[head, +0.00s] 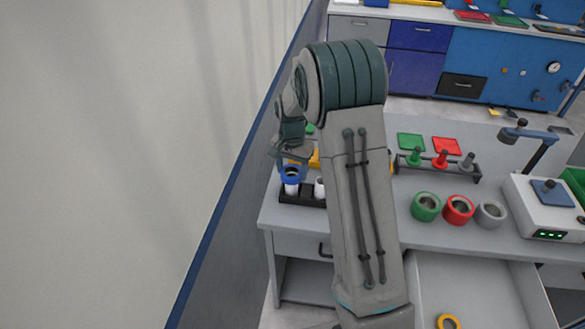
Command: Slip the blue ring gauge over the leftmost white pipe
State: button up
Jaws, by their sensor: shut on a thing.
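My gripper (289,160) is shut on the blue ring gauge (285,179) above the left end of a black rack (303,201) on the bench. The leftmost white pipe (291,189) stands upright in the rack, directly below the ring in the picture. The ring overlaps the pipe's top. I cannot tell whether it is around the pipe or just above it. A second white pipe (319,188) stands to the right, partly hidden by my arm.
Green (426,207), red (458,211) and grey (491,214) rings sit on the bench to the right. A rack of coloured plugs (440,170) stands behind them. A yellow ring (447,322) lies in an open drawer. A wall is close on the left.

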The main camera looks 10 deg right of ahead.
jog(key=shift+f+b, duration=0.55)
jog(key=shift+f, duration=0.15)
dwell(0.8)
jog(key=o, duration=1.1)
jog(key=shift+o, duration=0.2)
notch_tip(320, 180, up, 14)
jog(key=b, duration=0.1)
jog(key=shift+f, duration=0.1)
